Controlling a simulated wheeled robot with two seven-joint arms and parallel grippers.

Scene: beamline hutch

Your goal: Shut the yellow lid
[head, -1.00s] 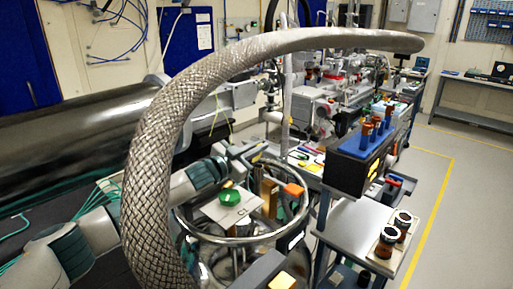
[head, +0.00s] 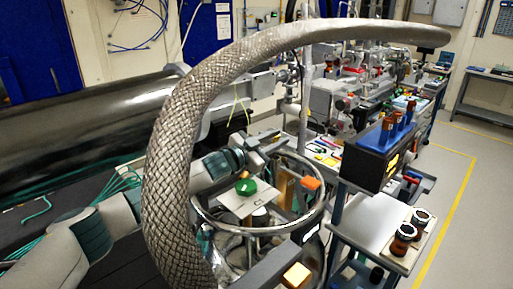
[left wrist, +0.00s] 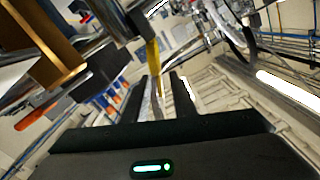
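I cannot pick out the yellow lid for certain. My left gripper (head: 268,141) is above the far left rim of a round steel frame, well away from the yellow block. In the left wrist view its two dark fingers (left wrist: 157,100) stand apart, with nothing clearly held. My right gripper is not in view.
A thick braided hose (head: 165,165) arches across the foreground and hides part of my left arm. A cart (head: 362,222) with brown jars stands right. Floor is clear at far right.

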